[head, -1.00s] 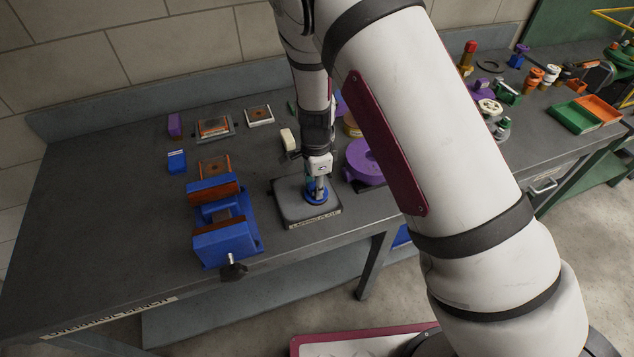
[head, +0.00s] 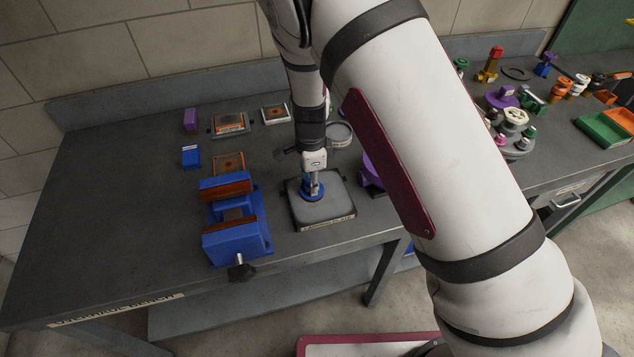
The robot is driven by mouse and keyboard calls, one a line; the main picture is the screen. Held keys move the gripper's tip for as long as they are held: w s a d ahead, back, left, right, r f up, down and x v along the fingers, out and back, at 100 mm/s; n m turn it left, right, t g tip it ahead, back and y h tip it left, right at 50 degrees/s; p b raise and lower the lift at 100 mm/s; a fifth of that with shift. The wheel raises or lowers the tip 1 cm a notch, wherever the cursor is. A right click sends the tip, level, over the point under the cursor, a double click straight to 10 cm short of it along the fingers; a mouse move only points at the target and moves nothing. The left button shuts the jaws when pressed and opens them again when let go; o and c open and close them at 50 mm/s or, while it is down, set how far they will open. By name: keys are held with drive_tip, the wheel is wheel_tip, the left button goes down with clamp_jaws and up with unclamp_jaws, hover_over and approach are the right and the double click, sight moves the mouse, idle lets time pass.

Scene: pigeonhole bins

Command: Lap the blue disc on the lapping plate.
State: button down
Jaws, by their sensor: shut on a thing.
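The lapping plate (head: 326,208) is a grey square block with a label on its front edge, near the front of the bench. The blue disc (head: 312,195) lies on the upper left part of its top face. My gripper (head: 313,184) points down from above and is shut on the disc's upright middle part. The fingers hide part of the disc. I cannot tell how firmly the disc's underside touches the plate.
A blue vise (head: 233,240) stands close left of the plate. A purple part (head: 370,176) sits to the right, partly behind my arm. Small blocks and framed pieces (head: 229,124) lie at the back left. The bench's left side is clear.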

drive_tip(key=shift+w+a, duration=0.4)
drive_tip(key=shift+a, duration=0.2)
drive_tip(key=shift+s+a+p, duration=0.25)
drive_tip(key=shift+s+p, duration=0.25)
drive_tip(key=shift+s, duration=0.8)
drive_tip(key=shift+s+d+f+p, duration=0.2)
drive_tip(key=shift+s+d+p, duration=0.45)
drive_tip(key=shift+s+d, duration=0.35)
drive_tip(key=shift+w+d+b, duration=0.3)
drive_tip(key=shift+w+d, duration=0.2)
drive_tip(key=shift+w, duration=0.2)
drive_tip(key=shift+w+d+b, duration=0.25)
drive_tip(key=shift+w+d, duration=0.2)
drive_tip(key=shift+w, duration=0.25)
drive_tip(key=shift+r, duration=0.1)
